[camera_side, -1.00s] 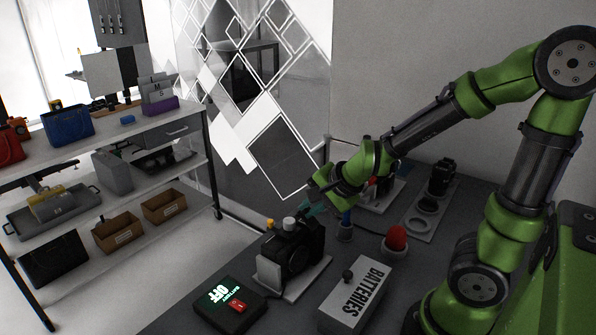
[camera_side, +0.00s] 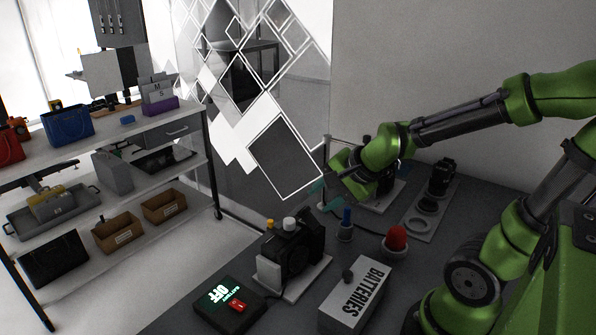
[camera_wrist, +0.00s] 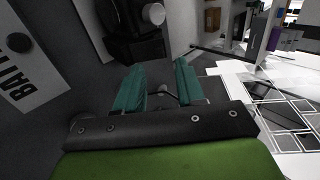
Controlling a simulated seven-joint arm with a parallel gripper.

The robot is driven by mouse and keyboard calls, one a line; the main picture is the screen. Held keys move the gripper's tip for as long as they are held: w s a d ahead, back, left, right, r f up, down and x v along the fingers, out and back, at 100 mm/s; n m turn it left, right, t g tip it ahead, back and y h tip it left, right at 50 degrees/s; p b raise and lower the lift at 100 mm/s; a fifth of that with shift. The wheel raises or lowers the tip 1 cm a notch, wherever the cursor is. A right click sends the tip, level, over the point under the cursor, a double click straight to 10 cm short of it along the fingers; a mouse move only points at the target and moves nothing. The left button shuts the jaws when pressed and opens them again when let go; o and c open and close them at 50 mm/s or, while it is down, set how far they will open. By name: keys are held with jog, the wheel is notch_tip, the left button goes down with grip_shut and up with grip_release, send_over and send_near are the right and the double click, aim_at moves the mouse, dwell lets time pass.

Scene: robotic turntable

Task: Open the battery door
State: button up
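A black camera (camera_side: 300,249) stands upright on a white base plate (camera_side: 318,271) on the dark table in the side view. It has a silver knob and a yellow knob on top. I cannot make out its battery door. My gripper (camera_side: 318,197) is in the air, above and to the right of the camera, apart from it. In the wrist view its two teal fingers (camera_wrist: 159,88) are spread with only the dark table seen between them. The camera (camera_wrist: 122,22) shows there at the top, beyond the fingers.
A white BATTERIES box (camera_side: 356,296) and an OFF switch box (camera_side: 229,305) stand at the table's front. A red dome (camera_side: 396,238), a blue-topped item (camera_side: 346,222) and a tray with round parts (camera_side: 424,214) are to the right. A shelf (camera_side: 105,150) is at left.

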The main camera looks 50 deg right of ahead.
jog(key=v, duration=1.1)
jog(key=shift+s+r, duration=0.2)
jog(key=shift+s, duration=0.05)
